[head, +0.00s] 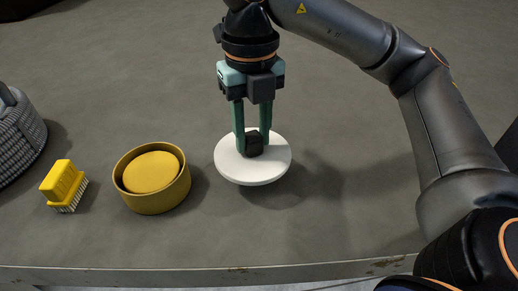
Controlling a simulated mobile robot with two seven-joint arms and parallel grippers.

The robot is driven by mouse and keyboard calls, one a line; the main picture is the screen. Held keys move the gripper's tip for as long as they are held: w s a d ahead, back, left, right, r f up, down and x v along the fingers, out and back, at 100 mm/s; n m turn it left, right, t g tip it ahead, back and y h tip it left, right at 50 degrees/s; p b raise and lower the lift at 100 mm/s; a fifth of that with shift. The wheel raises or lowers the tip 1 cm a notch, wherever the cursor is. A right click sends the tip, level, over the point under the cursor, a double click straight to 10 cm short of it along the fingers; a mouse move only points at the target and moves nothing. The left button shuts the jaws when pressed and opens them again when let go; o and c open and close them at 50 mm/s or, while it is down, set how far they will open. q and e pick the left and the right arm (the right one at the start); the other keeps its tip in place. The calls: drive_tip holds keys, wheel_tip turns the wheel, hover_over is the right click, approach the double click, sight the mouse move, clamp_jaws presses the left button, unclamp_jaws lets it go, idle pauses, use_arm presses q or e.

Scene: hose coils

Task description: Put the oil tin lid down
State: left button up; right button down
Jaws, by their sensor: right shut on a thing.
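The oil tin lid is a white round disc (253,173) with a black knob (254,146) on top, in the middle of the head view. My right gripper (253,138) comes down from above and is shut on the black knob, with its green fingers on either side. The lid looks level and is at or just above the grey table; I cannot tell whether it touches. A yellow round tin (152,201) stands to its left, with a yellow disc-shaped surface inside its rim. My left gripper is not in view.
A yellow brush (63,186) with white bristles lies left of the yellow tin. A grey woven basket (14,135) is at the left edge. The table's front edge (200,275) runs along the bottom. The table (130,70) is clear behind these things.

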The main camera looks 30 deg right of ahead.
sight(260, 151)
drive_tip(key=shift+w+d+f, duration=0.15)
drive_tip(key=shift+d+f, duration=0.3)
drive_tip(key=shift+f, duration=0.15)
drive_tip(key=shift+w+d+f, duration=0.15)
drive_tip(key=shift+d+f, duration=0.25)
drive_tip(key=shift+f, duration=0.15)
drive_tip(key=shift+d+f+b, duration=0.1)
drive_tip(key=shift+f+b, duration=0.35)
drive_tip(key=shift+f, duration=1.1)
drive_tip(key=shift+f, duration=0.1)
drive_tip(key=shift+f, duration=0.15)
drive_tip(key=c, duration=0.5)
unclamp_jaws()
drive_tip(key=shift+r, duration=0.3)
wheel_tip(260, 151, up, 12)
drive_tip(key=p, duration=0.3)
